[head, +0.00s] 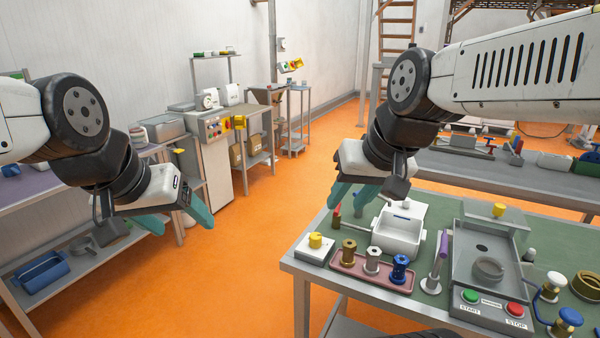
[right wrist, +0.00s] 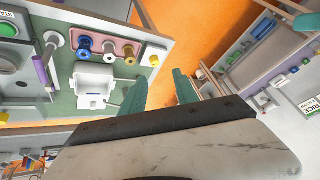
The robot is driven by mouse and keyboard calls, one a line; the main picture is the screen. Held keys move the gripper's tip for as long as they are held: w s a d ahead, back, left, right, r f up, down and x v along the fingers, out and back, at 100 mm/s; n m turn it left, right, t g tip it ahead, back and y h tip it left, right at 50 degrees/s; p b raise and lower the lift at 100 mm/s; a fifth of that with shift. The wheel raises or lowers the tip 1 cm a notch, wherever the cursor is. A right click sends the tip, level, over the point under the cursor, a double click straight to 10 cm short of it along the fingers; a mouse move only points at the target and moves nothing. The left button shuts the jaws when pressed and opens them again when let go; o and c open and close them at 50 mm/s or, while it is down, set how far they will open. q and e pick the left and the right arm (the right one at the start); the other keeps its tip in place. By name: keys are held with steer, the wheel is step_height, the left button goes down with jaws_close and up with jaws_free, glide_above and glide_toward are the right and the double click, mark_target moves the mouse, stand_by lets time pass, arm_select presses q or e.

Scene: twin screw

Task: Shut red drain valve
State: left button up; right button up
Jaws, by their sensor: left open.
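A small red upright handle (head: 337,213) stands at the left of a white open basin (head: 397,233) on the green bench top; I take it for the red drain valve. Its lower part and its setting are too small to tell. My right gripper (head: 354,194) is open and empty, just above and behind the red handle, with its fingers pointing down. In the right wrist view the basin (right wrist: 95,78) lies left of the fingers (right wrist: 160,92), and I cannot make out the red handle there. My left gripper (head: 176,218) is open and empty, over the orange floor, away from the bench.
In front of the basin are a yellow knob (head: 315,240) on a white block and a pink tray (head: 345,265) with several spools. A purple-handled post (head: 437,262) and a grey machine with START and STOP buttons (head: 492,308) stand to the right.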

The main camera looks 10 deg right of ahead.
steer(key=w+d+m+g, duration=0.2)
steer(key=w, duration=0.8)
steer(key=m+g, duration=0.3)
glide_toward(338, 207)
steer(key=x, duration=0.8)
steer(key=shift+w+f, duration=0.1)
steer(key=shift+f, duration=0.05)
jaws_close()
